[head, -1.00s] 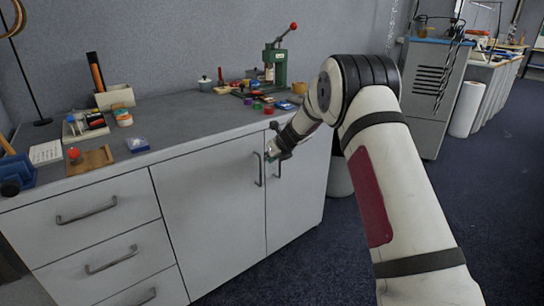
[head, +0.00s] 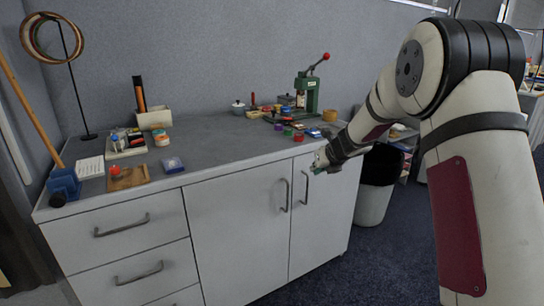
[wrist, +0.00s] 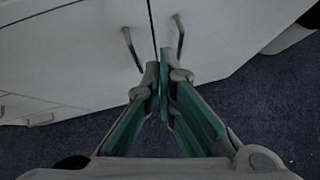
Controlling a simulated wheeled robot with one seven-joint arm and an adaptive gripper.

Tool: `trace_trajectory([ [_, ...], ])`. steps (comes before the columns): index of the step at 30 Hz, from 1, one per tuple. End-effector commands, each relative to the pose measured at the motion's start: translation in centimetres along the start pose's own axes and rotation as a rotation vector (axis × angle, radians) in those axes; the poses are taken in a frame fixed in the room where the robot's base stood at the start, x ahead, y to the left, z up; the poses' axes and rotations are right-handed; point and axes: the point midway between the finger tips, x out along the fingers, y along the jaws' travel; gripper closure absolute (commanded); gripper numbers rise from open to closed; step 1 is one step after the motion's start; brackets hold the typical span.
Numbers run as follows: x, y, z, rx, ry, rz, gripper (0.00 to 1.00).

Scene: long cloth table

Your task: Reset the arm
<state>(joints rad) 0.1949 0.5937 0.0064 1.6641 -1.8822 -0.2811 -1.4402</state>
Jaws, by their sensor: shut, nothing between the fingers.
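My gripper (head: 318,162) is in front of the right end of a grey-topped white cabinet (head: 240,232), just below the worktop edge. In the wrist view my gripper (wrist: 164,75) has its two green-padded fingers together with nothing between them. The two door handles, the left one (wrist: 131,48) and the right one (wrist: 180,38), show beyond the fingertips, and the fingers appear apart from them. Both cabinet doors are closed. My white arm reaches in from the right of the head view.
The worktop holds a green press (head: 308,92), several small coloured tins, a tool tray (head: 126,146), a wooden board (head: 128,178) and a blue-based stand (head: 63,187). A white bin (head: 374,195) stands right of the cabinet. The dark blue floor (head: 395,262) in front is clear.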

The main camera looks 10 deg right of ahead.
Motion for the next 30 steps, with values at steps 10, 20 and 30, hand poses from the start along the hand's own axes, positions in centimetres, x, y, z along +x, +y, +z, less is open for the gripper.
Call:
trace_trajectory([
  [10,-16.6,-2.8,4.8,0.833,-0.293,-0.32,1.0],
  [20,-31.7,-2.1,-4.8,1.714,-0.457,-0.56,1.0],
  [30,-42.3,5.9,-21.6,2.534,-0.399,-0.86,1.0],
])
